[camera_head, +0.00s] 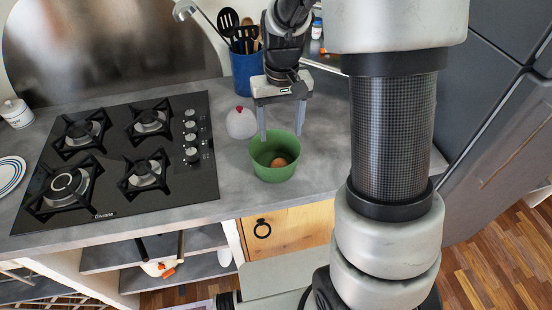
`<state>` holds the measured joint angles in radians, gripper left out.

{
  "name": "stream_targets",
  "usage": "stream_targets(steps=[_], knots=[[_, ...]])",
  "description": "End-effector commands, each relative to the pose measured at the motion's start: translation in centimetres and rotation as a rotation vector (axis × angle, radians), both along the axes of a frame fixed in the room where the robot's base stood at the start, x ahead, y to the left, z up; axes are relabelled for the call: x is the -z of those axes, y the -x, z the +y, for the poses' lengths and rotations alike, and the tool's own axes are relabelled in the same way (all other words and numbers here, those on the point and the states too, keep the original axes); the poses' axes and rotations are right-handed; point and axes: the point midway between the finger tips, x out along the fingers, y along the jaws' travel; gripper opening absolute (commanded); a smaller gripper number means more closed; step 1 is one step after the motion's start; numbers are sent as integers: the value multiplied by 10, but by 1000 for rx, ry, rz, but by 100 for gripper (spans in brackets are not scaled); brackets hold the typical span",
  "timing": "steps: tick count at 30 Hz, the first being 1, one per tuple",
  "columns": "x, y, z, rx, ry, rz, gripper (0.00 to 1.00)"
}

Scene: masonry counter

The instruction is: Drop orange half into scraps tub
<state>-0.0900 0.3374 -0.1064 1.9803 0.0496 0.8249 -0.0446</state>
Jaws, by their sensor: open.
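The scraps tub (272,172) is a green round tub on the grey counter, right of the stove. A brownish-orange rounded piece, which looks like the orange half (279,162), lies inside it at the bottom. My gripper (281,136) is open above the tub, its two fingers pointing down near the far rim. Nothing shows between the fingers. Whether the fingertips are just above the rim or slightly behind it, I cannot tell.
A white domed item with a red knob (241,123) stands close behind the tub at left. A blue utensil holder (245,72) is at the back. A black gas stove (120,158) fills the left counter. My arm column hides the counter's right part.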

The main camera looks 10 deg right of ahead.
Motion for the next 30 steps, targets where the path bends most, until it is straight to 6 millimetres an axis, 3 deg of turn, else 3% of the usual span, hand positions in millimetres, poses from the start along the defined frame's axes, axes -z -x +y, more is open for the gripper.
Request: stream_targets(steps=[9, 15, 21, 30], knots=[[-80, -1, 0, 0, 0, -5, 61], [-112, 0, 0, 0, 0, -1, 61], [-123, 1, 0, 0, 0, 1, 61], [-124, 1, 0, 0, 0, 1, 61]])
